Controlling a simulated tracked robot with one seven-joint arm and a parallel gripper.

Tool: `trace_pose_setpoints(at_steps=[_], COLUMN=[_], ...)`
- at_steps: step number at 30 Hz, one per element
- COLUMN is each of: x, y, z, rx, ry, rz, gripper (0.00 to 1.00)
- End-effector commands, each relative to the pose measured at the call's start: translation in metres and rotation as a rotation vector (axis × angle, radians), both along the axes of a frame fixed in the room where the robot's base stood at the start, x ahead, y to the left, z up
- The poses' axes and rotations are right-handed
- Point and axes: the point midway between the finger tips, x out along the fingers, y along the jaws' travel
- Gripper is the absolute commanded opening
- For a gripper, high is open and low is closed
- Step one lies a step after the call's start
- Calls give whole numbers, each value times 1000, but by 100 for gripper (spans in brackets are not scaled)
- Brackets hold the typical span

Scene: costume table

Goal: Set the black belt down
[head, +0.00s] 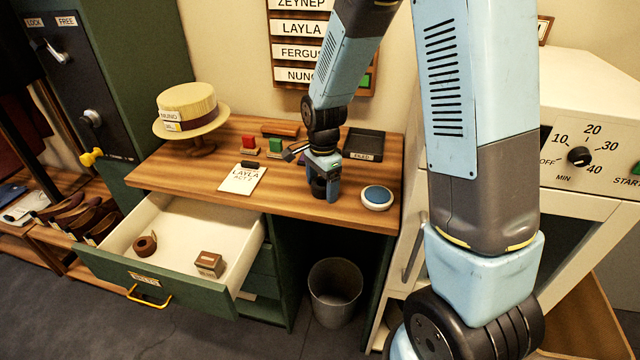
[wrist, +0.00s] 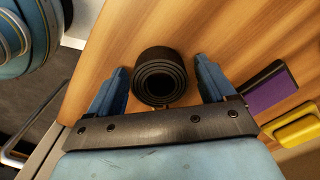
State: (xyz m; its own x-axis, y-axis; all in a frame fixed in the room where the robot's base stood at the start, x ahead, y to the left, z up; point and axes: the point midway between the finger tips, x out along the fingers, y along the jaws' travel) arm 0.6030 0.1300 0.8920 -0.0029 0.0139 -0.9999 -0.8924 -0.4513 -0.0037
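The black belt (wrist: 160,76) is a rolled coil on the wooden table top, seen end-on in the wrist view. My gripper (wrist: 160,64) is open around it, one blue finger on each side, with bare wood showing between the coil and each finger. In the head view my gripper (head: 325,190) points down at the table near its front edge. There the belt is a dark shape (head: 317,186) at the fingers, partly hidden by them.
A black tray (head: 363,145), red stamp (head: 249,144), green stamp (head: 275,147) and clipboard (head: 242,179) are on the table (head: 290,200). An open drawer (head: 190,275) juts out front left; a bin (head: 335,290) stands below.

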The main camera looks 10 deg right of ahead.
Motion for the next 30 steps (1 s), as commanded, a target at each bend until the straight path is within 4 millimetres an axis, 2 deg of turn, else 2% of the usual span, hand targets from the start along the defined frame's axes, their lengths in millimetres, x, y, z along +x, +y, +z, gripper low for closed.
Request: trace_pose_setpoints(at_steps=[9, 14, 30], x=[0, 1, 1], y=[0, 0, -1], z=[1, 12, 104], rx=[0, 0, 0], ry=[0, -2, -3], rz=[0, 1, 1], gripper=[89, 89, 89])
